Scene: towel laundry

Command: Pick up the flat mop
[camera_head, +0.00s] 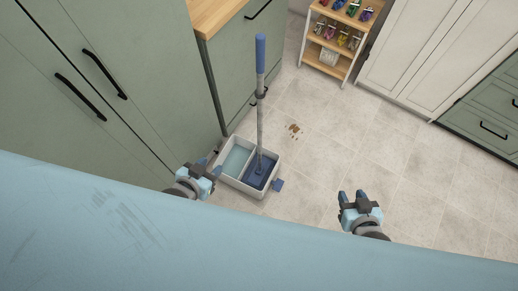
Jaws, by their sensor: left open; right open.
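The flat mop (260,110) stands almost upright, with a blue grip at the top of a grey pole. Its blue head is down in the right compartment of a two-part white bucket (235,187) on the floor. The left compartment holds pale blue water. My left gripper (209,168) is open and empty, just left of the bucket in the picture and apart from the pole. My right gripper (352,196) is open and empty over bare floor, to the right of the bucket. The lower part of the mop head is hidden in the bucket.
Green cabinets (130,50) with black handles stand close on the left. A brown stain (294,129) lies on the tiled floor (350,140), which is otherwise mostly clear. A wooden shelf rack (327,45) with shoes and white cabinets (425,45) stand at the back.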

